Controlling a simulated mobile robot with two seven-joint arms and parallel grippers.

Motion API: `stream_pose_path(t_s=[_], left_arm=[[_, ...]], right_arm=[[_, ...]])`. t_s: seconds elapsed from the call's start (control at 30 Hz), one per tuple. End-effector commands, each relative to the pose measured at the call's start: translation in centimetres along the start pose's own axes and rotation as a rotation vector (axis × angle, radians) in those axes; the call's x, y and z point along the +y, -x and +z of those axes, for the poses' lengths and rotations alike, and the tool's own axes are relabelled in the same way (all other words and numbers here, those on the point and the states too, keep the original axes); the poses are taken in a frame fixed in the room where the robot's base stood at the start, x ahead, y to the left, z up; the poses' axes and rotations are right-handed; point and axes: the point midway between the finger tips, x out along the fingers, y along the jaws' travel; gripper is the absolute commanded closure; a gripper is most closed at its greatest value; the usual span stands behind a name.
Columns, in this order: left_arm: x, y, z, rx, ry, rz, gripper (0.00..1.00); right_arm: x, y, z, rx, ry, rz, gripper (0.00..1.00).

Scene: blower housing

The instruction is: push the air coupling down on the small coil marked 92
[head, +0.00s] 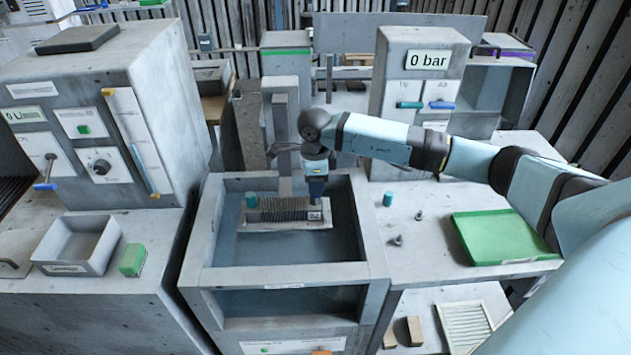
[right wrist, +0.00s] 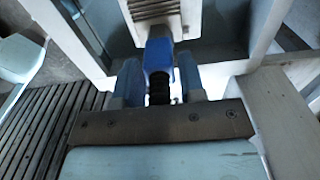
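The small finned coil (head: 282,210) lies across the open grey tank, with a pale label near its right end that is too small to read. My right gripper (head: 316,188) is over the coil's right end, pointing down. In the right wrist view, its two fingers (right wrist: 160,85) flank the blue air coupling (right wrist: 159,55), which has a black ribbed stem, and appear shut on it. The coupling's lower end is close to the coil's pale end (right wrist: 155,14); I cannot tell whether it is seated. My left gripper is not in view.
A teal cap (head: 251,200) is at the coil's left end; another teal piece (head: 388,198) stands on the right bench. Small grey fittings (head: 398,240) and a green tray (head: 505,237) are there too. A "0 bar" cabinet (head: 413,85) stands behind. The tank rim (head: 285,277) surrounds the coil.

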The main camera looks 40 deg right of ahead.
Motion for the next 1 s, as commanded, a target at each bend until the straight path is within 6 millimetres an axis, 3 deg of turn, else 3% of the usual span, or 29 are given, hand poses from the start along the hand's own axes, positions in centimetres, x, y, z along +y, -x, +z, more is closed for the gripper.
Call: stream_pose_path(t_s=[0.03,0.1,0.5,1.0], left_arm=[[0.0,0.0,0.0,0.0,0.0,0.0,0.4],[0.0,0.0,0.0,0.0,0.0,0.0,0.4],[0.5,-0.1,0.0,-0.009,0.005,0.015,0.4],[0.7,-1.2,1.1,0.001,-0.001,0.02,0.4]], right_arm=[[0.0,0.0,0.0,0.0,0.0,0.0,0.51],[0.0,0.0,0.0,0.0,0.0,0.0,0.42],[0.0,0.3,0.0,-0.001,0.0,-0.001,0.42],[0.0,11.1,0.0,-0.002,0.001,-0.003,0.42]])
